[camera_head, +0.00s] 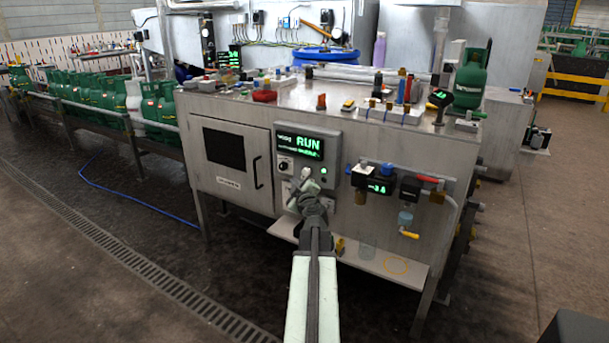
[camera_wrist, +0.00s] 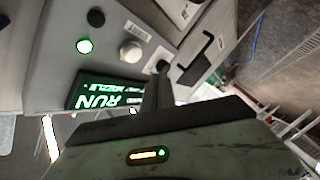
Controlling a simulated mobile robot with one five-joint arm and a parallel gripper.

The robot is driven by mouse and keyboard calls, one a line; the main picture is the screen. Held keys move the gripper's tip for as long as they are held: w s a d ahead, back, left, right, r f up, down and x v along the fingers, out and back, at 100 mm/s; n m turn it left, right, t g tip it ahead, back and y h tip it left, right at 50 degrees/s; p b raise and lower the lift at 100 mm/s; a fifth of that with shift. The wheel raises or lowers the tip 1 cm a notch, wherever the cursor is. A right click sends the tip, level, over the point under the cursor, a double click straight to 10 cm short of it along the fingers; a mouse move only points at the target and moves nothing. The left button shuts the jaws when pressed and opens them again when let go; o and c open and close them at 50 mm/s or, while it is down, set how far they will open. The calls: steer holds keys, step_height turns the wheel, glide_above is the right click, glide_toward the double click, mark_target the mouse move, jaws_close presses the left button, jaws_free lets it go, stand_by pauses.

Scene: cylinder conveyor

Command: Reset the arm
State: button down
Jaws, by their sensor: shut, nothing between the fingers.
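My arm reaches forward from the bottom of the head view, and my gripper (camera_head: 305,180) is at the front of a steel control cabinet, just below a panel with a green RUN display (camera_head: 306,143). My gripper is shut with nothing held. In the wrist view its dark finger (camera_wrist: 157,92) points toward the panel, near a round white knob (camera_wrist: 131,52) and a lit green button (camera_wrist: 84,46). The RUN display (camera_wrist: 100,95) appears upside down there. I cannot tell whether the fingertips touch the panel.
The steel cabinet (camera_head: 232,200) has a door with a dark window, gauges and valves (camera_head: 380,186), and a low shelf (camera_head: 380,262). Green cylinders (camera_head: 85,95) stand on a conveyor at left. A blue hose (camera_head: 130,200) and a floor drain (camera_head: 130,260) lie at left. Open floor is at right.

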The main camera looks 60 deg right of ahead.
steer(key=shift+a, duration=0.65)
